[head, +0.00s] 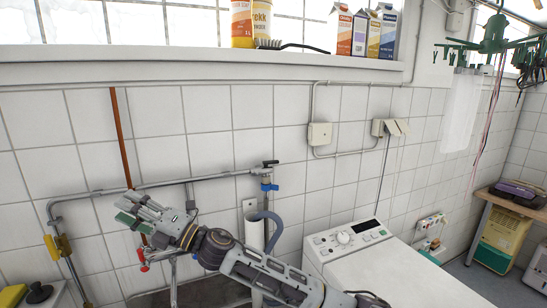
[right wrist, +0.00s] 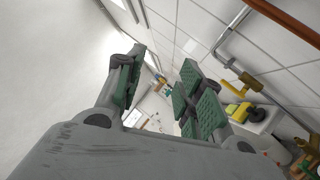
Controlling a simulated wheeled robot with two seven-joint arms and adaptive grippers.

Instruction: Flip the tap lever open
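A small tap with a red handle (head: 143,258) is on the wall pipework, just below my right gripper. My left gripper is not in view.
A grey pipe (head: 100,192) runs along the wall, with a rust-brown vertical pipe (head: 121,135) near my right gripper. A yellow fitting (head: 58,246) is at the left. A white washing machine (head: 350,245) stands right of my right forearm. Cartons (head: 361,32) stand on the sill.

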